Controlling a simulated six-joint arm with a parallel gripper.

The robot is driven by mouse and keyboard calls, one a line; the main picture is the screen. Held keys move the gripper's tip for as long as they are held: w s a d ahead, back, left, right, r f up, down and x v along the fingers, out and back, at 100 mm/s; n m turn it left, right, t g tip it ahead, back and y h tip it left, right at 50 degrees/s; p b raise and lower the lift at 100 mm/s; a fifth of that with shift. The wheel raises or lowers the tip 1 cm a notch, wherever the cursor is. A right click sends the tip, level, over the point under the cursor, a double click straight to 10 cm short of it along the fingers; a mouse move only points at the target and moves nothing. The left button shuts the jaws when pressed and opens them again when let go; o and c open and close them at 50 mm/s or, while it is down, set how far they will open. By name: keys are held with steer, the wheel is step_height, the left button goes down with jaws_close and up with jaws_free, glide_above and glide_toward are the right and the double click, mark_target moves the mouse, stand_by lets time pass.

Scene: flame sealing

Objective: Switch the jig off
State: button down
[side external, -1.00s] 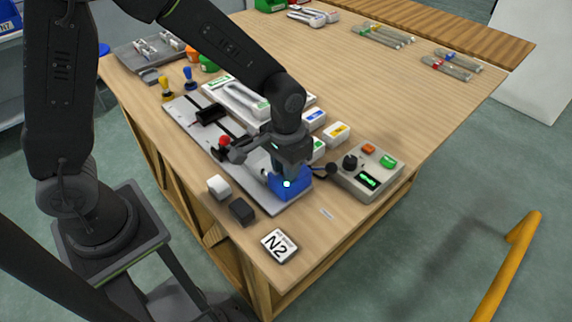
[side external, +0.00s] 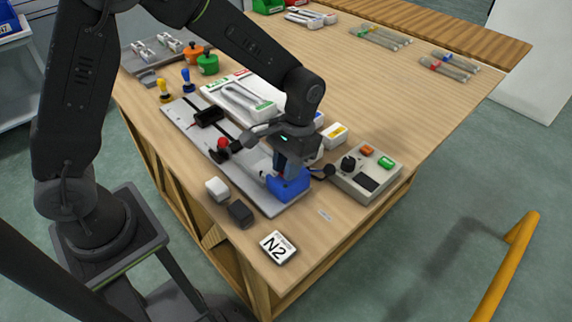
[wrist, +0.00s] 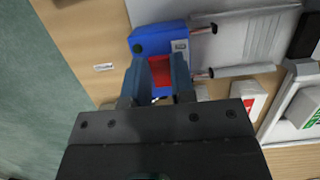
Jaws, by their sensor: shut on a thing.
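The jig is a long grey plate (side external: 240,163) with a blue box (side external: 289,188) at its near end. In the wrist view the blue box (wrist: 148,38) carries a red part (wrist: 160,72), like a switch, a dark green round spot and a small grey label. My gripper (side external: 290,170) is down at the blue box. In the wrist view my gripper's fingers (wrist: 161,65) stand on either side of the red part, shut on it. The contact itself is partly hidden. No light shows on the blue box.
A grey control box (side external: 366,175) with a black knob, orange and green buttons and a dark display stands to the right. White and black blocks (side external: 240,213) and an N2 card (side external: 278,247) lie near the front edge. A white tray (side external: 235,100) lies behind the plate.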

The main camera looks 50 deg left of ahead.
steer(key=c, duration=1)
jaws_free()
steer(key=shift+o, duration=0.2)
steer(key=v, duration=1.3)
steer(key=shift+r, duration=0.35)
